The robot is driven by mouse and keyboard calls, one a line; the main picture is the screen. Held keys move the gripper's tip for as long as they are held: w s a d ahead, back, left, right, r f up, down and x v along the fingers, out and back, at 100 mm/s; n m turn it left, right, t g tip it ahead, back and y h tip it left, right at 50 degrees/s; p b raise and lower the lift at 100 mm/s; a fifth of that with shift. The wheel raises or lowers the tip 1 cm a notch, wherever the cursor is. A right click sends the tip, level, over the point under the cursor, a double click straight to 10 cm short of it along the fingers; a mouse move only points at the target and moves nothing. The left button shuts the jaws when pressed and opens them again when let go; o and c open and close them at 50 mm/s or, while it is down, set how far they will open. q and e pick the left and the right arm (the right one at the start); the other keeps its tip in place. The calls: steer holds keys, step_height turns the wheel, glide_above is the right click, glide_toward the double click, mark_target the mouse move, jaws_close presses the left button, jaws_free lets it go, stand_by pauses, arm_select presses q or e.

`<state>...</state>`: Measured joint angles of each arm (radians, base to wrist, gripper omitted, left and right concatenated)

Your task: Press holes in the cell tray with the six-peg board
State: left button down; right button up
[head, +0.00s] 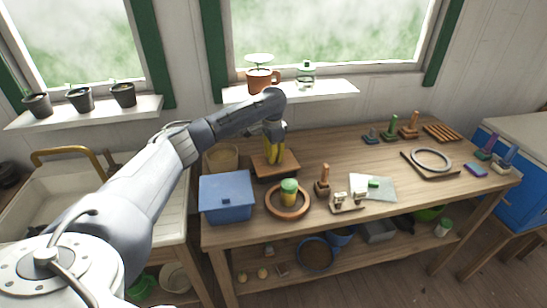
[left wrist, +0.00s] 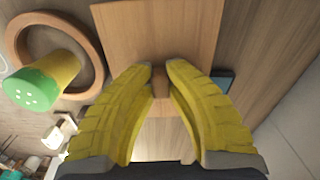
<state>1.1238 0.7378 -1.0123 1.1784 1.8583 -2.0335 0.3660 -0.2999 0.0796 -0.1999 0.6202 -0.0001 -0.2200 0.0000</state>
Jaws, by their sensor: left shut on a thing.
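My left gripper (head: 273,150) is over the back left part of the workbench, its yellow fingers pointing down. It is shut on the short wooden handle of a square wooden board (head: 288,168). In the left wrist view the fingertips (left wrist: 160,76) close around the upright handle, and the flat top of the board (left wrist: 140,30) fills the middle. I take this to be the six-peg board; its underside and any pegs are hidden. I cannot make out the cell tray, nor tell whether the board is touching something below. My right gripper is not in view.
A blue lidded box (head: 227,195) stands left of the board. A green-topped shaker (head: 289,190) stands within a wooden ring (head: 272,207) in front. The back middle bench is clear.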

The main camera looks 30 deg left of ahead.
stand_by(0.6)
arm_select(q)
steer(key=shift+r, duration=3.45)
